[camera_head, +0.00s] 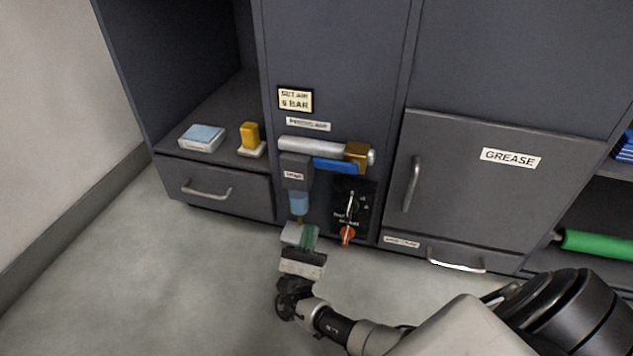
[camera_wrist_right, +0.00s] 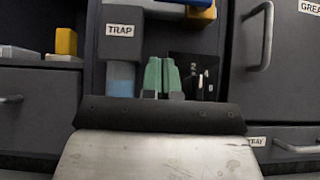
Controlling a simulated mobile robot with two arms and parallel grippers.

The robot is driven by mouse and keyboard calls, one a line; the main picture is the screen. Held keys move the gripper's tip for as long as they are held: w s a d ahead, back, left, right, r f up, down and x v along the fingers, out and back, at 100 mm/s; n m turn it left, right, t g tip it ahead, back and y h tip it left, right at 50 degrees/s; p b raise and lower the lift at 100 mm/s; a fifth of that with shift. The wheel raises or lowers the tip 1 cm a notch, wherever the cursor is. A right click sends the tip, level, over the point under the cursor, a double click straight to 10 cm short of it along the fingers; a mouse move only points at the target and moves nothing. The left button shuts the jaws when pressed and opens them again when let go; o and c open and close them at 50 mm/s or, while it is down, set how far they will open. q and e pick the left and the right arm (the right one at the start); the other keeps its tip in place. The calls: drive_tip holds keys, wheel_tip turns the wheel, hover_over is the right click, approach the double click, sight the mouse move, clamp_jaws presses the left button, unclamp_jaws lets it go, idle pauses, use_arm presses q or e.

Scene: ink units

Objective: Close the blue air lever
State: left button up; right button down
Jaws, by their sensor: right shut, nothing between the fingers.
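The blue air lever (camera_head: 336,166) lies along the silver pipe (camera_head: 312,147), beside a brass valve body (camera_head: 357,152), on the middle cabinet panel. In the right wrist view the lever (camera_wrist_right: 194,3) shows only in part at the top edge. My right gripper (camera_head: 309,237) has green fingertips and is shut and empty. It is below the lever, in front of the lower panel near the trap bowl. In the right wrist view its green fingers (camera_wrist_right: 161,77) stand together. My left gripper is not in view.
A grey trap unit (camera_head: 295,172) with a blue bowl (camera_head: 299,203) hangs below the pipe. A black dial panel (camera_head: 352,206) with an orange-red knob (camera_head: 347,235) is to its right. A grease door (camera_head: 480,185) with a handle stands further right. The floor in front is clear.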

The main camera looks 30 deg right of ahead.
sight(321, 166)
drive_tip(key=r+b+x, duration=0.1)
drive_tip(key=x, duration=0.5)
drive_tip(key=s+a+r+b+x, duration=0.1)
drive_tip(key=b+x, duration=0.1)
drive_tip(key=x, duration=0.3)
drive_tip(key=shift+r, duration=0.25)
